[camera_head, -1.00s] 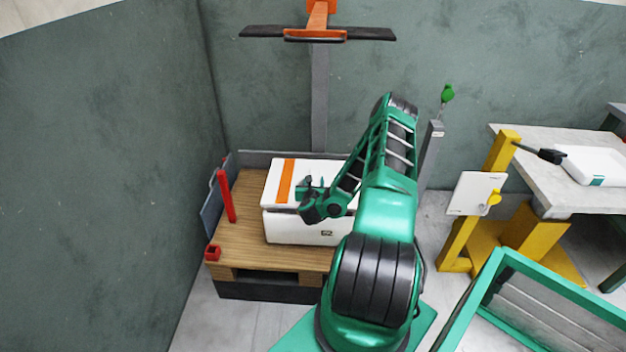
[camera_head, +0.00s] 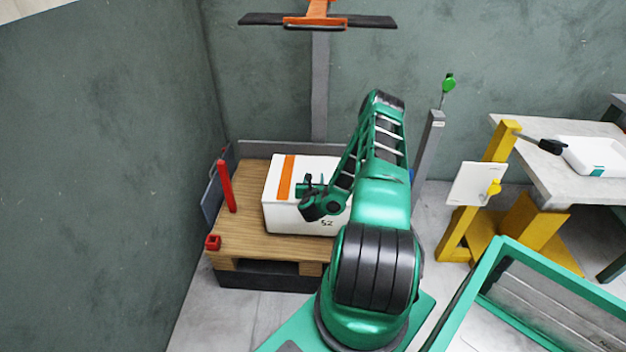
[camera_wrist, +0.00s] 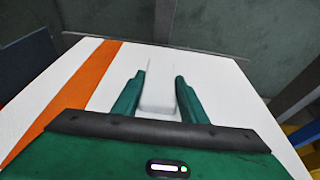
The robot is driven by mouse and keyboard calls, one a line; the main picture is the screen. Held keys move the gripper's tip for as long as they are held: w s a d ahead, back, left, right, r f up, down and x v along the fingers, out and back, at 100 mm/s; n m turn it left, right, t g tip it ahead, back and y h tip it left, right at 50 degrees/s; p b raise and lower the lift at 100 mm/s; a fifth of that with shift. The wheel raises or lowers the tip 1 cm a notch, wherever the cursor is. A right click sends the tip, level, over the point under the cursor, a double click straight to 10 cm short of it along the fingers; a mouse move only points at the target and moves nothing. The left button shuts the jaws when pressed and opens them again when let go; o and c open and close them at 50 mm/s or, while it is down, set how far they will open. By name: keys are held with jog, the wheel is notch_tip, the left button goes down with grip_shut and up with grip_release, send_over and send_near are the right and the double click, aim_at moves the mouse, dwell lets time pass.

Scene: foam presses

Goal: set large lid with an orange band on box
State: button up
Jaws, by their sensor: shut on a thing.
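The large white lid with an orange band (camera_head: 287,171) lies over the white box (camera_head: 290,218) on the wooden pallet. In the head view the lid looks level and close down on the box, with no clear gap between them. My gripper (camera_head: 309,182) is over the lid. In the wrist view the lid (camera_wrist: 225,90) fills most of the picture, its orange band to the left. The fingers (camera_wrist: 158,95) of my gripper are shut on a white raised handle on the lid. My arm hides the right part of lid and box.
The pallet (camera_head: 240,233) carries a red post (camera_head: 227,187) and a small red block (camera_head: 212,242) on its left. A press column with an orange and black head (camera_head: 318,22) stands behind. At right are a yellow stand (camera_head: 460,225) and a grey table (camera_head: 545,185) with a white tray (camera_head: 597,156).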

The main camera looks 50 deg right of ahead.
jog(key=o, duration=1.1)
jog(key=shift+o, duration=0.2)
jog(key=shift+s+a+r, duration=0.15)
jog(key=shift+s+a, duration=0.15)
jog(key=shift+a, duration=0.2)
jog(key=v, duration=0.9)
jog(key=shift+s+a+r, duration=0.15)
jog(key=shift+s, duration=0.05)
